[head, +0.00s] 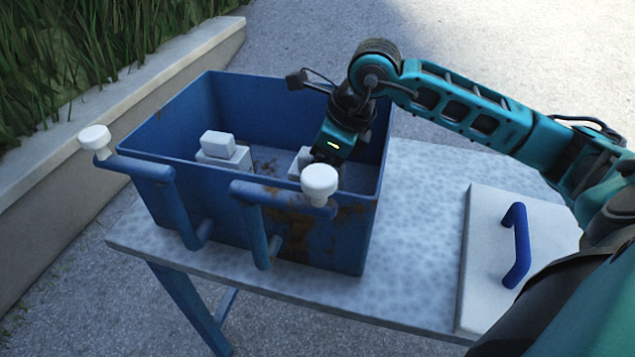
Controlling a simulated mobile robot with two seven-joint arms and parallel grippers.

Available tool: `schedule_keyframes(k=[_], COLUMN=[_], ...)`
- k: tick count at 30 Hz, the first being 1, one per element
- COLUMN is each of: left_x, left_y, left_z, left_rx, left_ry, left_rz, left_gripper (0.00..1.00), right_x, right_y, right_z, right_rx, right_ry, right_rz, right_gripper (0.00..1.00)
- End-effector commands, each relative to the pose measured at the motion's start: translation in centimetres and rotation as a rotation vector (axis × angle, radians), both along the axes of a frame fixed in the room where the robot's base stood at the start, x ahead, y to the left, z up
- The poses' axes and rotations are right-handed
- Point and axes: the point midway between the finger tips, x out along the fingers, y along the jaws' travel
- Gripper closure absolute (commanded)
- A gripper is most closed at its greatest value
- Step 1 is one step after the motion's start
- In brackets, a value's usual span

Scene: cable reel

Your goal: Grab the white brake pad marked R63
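Two white blocks lie inside a blue bin (307,245). The left white block (217,145) has a narrower top on a wider base. The right white block (301,160) is partly covered by my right gripper and the bin's near side. No R63 marking is readable on either. My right gripper (330,155) reaches down into the bin from the right, at the right block. Its fingertips are hidden, so I cannot tell whether it is open or touching the block. My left gripper is not in view.
The bin stands on a speckled grey table (415,220). Blue bars with white knobs (320,180), (95,137) stick out at the bin's near side. A white lid (485,235) with a blue handle (518,245) lies at the right. A low wall (75,165) runs at left.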

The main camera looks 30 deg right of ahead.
Motion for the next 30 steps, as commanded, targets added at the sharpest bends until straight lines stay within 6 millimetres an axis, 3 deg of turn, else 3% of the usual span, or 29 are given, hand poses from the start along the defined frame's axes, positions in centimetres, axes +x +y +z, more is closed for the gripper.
schedule_keyframes(k=[2, 18, 30], left_x=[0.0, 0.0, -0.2], left_y=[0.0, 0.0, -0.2], left_z=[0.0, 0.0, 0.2], left_rx=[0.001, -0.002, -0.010], left_ry=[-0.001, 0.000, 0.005], left_rz=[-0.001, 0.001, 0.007], left_gripper=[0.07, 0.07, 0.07], right_x=[0.0, 0.0, 0.1], right_y=[0.0, 0.0, 0.0], right_z=[0.0, 0.1, 1.1], right_rx=[0.000, 0.000, 0.001], right_ry=[0.000, 0.000, -0.008], right_rz=[0.000, 0.000, -0.001], right_gripper=[0.37, 0.89, 0.89])
